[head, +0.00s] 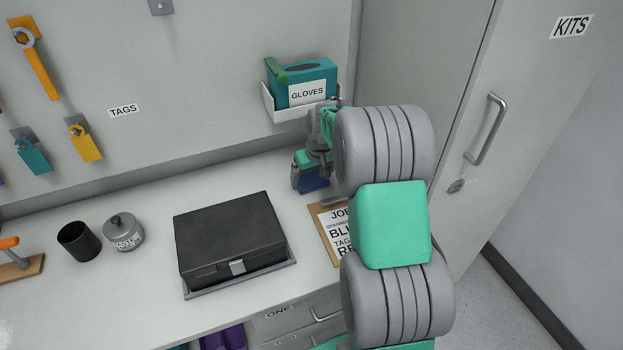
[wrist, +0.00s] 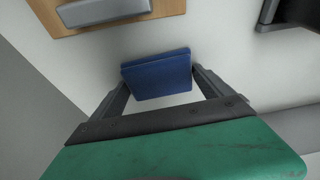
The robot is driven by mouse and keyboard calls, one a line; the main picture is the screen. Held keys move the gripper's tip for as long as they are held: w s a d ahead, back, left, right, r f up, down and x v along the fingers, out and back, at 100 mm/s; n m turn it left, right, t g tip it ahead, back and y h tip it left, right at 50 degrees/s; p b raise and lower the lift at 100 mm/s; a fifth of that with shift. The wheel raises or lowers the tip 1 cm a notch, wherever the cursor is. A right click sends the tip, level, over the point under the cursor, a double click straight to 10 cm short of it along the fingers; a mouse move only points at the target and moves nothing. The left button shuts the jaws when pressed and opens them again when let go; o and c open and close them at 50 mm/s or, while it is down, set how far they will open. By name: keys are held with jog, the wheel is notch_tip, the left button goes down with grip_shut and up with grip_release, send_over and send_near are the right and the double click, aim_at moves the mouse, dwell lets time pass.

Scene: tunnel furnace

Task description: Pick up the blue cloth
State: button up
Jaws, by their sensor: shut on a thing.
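The blue cloth (wrist: 157,76) is a folded, flat blue block between the two fingers of my gripper (wrist: 158,84) in the wrist view. The fingers are shut on it from both sides. In the head view the cloth (head: 313,181) shows as a small blue patch low between the fingers of my gripper (head: 311,178), below the glove holder. My arm hides part of the gripper there. Whether the cloth touches the worktop is hard to tell.
A clipboard (head: 326,235) with a job sheet lies close by, partly behind my arm. A black case (head: 230,238), a lidded grey tin (head: 124,232) and a black cup (head: 77,241) stand on the worktop. A glove box (head: 303,84) hangs on the wall above. A tall cabinet (head: 520,100) stands right.

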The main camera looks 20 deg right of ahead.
notch_tip(320, 180, up, 3)
jog(key=shift+w+f+b, duration=0.1)
jog(key=shift+b, duration=0.5)
jog(key=s+a+r+b, duration=0.2)
jog(key=s+a+r, duration=0.7)
jog(key=s+r, duration=0.1)
jog(key=shift+s+b, duration=0.35)
jog(key=shift+s, duration=0.15)
